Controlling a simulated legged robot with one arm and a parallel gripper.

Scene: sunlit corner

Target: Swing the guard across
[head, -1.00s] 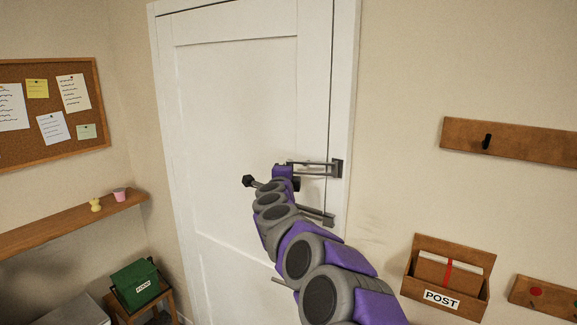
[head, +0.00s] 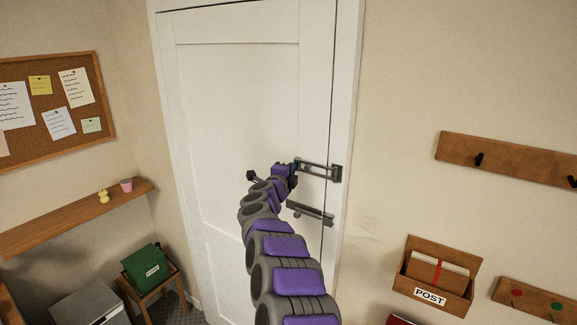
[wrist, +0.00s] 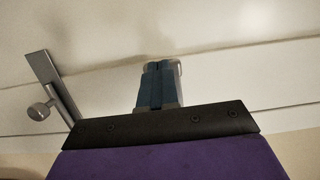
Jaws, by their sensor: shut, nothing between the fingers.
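The guard (head: 318,170) is a dark metal loop of two bars on the right side of the white door (head: 235,110). Its mount sits on the door frame, and its bars reach left in front of the door edge. I cannot tell how far they stand out from the door. My gripper (head: 292,168) is at the guard's left end; my wrist partly hides the contact, so I cannot tell if they touch. The wrist view shows the fingers (wrist: 160,84) shut and empty, pointing at the white surface. The guard is not clear there.
A post box (head: 436,275) and hook rail (head: 510,158) are on the right wall. A shelf (head: 75,218) and green box (head: 142,264) are at left.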

